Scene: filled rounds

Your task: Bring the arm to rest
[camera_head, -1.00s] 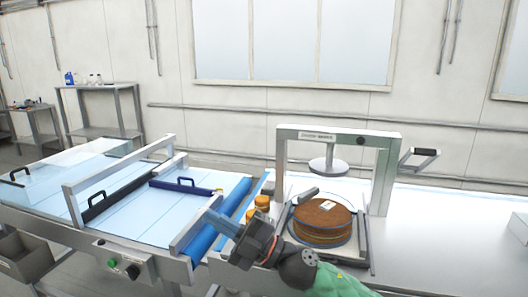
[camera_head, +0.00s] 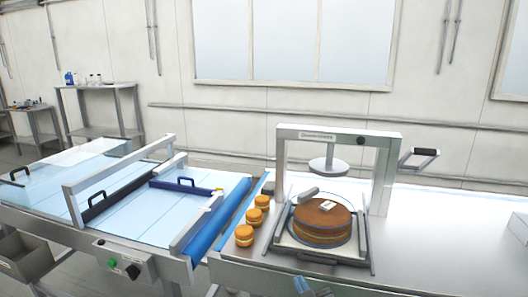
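Only a small tip of my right gripper (camera_head: 312,287) shows at the bottom edge, in front of the steel table. The rest of it is cut off, and I cannot tell whether it is open or shut. My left gripper is not in view. A stack of brown rounds (camera_head: 318,226) sits on the press base, with a small pale piece (camera_head: 328,205) on top. Three small orange filled rounds (camera_head: 254,217) stand in a row left of the press, apart from my gripper.
The press frame (camera_head: 382,180) stands over the stack, its round plate (camera_head: 328,166) raised. A conveyor table (camera_head: 130,214) with blue rollers (camera_head: 220,222) lies to the left. A box (camera_head: 519,226) sits at the far right edge.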

